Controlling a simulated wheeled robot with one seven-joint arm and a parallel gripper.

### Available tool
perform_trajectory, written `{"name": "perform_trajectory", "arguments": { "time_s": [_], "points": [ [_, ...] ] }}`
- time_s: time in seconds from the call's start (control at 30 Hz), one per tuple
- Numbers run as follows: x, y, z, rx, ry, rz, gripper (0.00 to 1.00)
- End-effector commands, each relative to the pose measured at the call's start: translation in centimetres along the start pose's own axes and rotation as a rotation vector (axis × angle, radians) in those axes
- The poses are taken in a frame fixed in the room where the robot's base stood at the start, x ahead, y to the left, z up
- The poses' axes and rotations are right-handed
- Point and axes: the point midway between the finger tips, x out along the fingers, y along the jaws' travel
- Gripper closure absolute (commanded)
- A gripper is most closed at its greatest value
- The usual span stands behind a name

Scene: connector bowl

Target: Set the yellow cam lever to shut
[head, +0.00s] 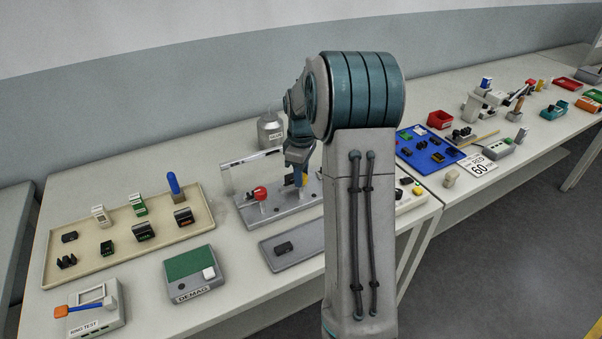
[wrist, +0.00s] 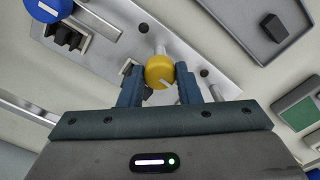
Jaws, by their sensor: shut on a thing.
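The yellow cam lever (wrist: 160,70) shows in the wrist view as a round yellow knob with a pale mark, on a metal stem above a light grey base plate (wrist: 150,30). My gripper (wrist: 159,76) has a finger on each side of the knob and is shut on it. In the head view, my gripper (head: 297,160) points down over the plate (head: 285,215), and a sliver of the yellow lever (head: 304,180) shows beside it. My arm hides the plate's right part, and I cannot tell the lever's setting.
A red-knobbed lever (head: 260,192) stands left of my gripper on the same plate. A blue knob (wrist: 45,8) shows in the wrist view. A grey tray (head: 270,262) with a black connector lies in front. A beige tray (head: 90,255) of connectors is left. A metal canister (head: 270,131) stands behind.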

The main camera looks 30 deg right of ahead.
Motion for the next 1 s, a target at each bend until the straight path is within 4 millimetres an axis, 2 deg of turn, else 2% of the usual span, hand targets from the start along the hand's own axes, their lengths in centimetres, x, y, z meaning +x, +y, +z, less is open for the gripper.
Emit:
{"name": "perform_trajectory", "arguments": {
  "time_s": [0.27, 1.0],
  "points": [
    [-0.04, 0.01, -0.04, 0.188, 0.000, 0.001, 0.92],
    [-0.10, 0.03, -0.06, 0.889, 0.001, 0.002, 0.92]
  ]
}}
